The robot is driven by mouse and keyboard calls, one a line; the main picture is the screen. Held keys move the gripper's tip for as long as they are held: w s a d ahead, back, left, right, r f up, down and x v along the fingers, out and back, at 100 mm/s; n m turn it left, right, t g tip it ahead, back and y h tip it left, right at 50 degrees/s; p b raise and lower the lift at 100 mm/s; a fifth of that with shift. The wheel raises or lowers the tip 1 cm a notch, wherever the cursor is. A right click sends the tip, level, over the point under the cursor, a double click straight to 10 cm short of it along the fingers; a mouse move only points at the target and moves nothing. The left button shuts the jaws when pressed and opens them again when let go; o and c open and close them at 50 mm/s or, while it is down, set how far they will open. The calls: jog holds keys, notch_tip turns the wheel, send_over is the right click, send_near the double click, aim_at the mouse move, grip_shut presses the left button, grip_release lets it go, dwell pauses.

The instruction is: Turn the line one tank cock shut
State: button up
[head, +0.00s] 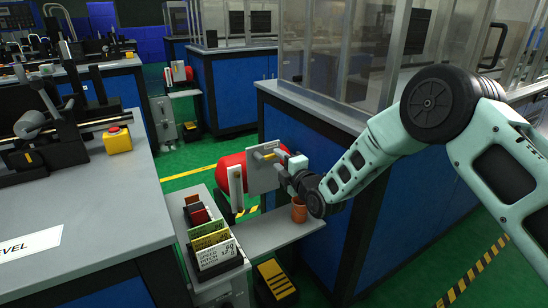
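A red tank (230,168) sits behind a pale grey upright plate (262,180) at the end of a grey shelf. A small brass-coloured handle (264,154), which looks like the cock, sticks out near the plate's top. It appears to lie roughly level. My gripper (286,172) is at the plate's right side, just right of and slightly below the handle. I cannot tell whether it touches the handle or plate. Its fingers are small and partly hidden by my wrist, so their opening is unclear. No line number is readable on the tank.
An orange-brown cup (299,210) stands on the shelf (262,236) below my wrist. A holder with labelled cards (213,245) is to the left. A yellow-black pedal (276,280) is on the floor. A blue cabinet (325,170) stands close on the right. A similar red tank (179,72) is farther back.

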aim_at(275, 157)
jog(key=shift+x, duration=1.95)
grip_shut()
